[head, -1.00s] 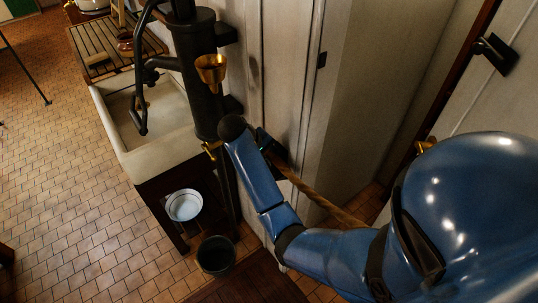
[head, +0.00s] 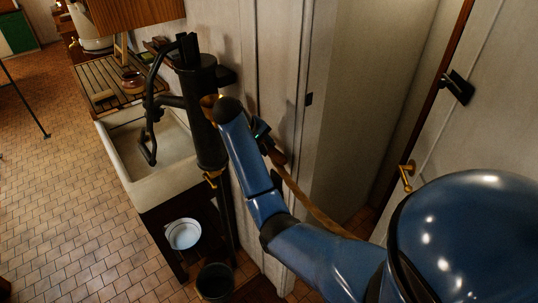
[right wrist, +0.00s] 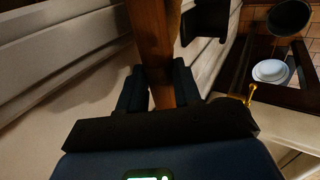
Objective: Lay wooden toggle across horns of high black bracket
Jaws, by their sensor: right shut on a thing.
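My right gripper (head: 268,142) is beside the pale wall panels, right of the black pump, largely behind my own blue forearm. In the right wrist view its two dark fingers (right wrist: 160,88) are shut on the wooden toggle (right wrist: 152,45), a brown bar running up out of the picture. In the head view a long brown length, apparently the toggle (head: 312,205), slants down to the right from the gripper. A black bracket (head: 457,86) is high on the pale panel at the right, well apart from the gripper. My left gripper is not in view.
A white sink (head: 160,170), a bowl (head: 183,234) and a dark bucket (head: 215,282) are left and below. A brass hook (head: 406,172) is at right.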

